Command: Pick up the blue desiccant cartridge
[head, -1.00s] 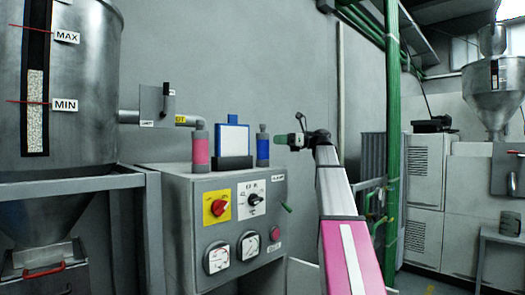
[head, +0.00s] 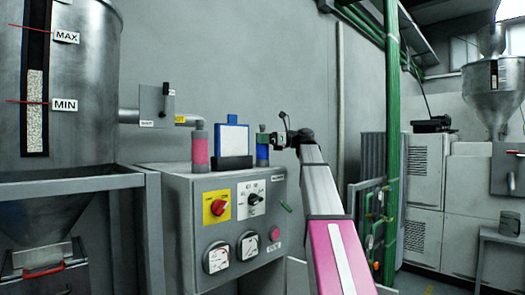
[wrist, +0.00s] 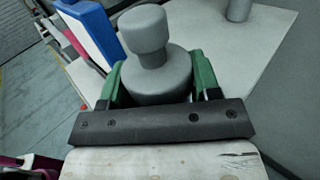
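The blue desiccant cartridge (head: 262,153) stands upright on top of the grey control cabinet, with a blue body and grey top and base. My gripper (head: 270,139) reaches it from the right at its upper part. In the wrist view the cartridge's grey knobbed top (wrist: 156,75) lies between the two green fingers of my gripper (wrist: 155,80), one on each side. The fingers are spread apart; I see no clear grip, and the contact is hard to make out. The blue body is hidden from the wrist camera.
A blue-framed white panel (head: 232,139) in a dark stand is just left of the cartridge, and a pink cartridge (head: 200,150) stands beyond it. The cabinet (head: 180,235) carries knobs and gauges. The grey wall is behind; a green pipe (head: 392,130) rises at right.

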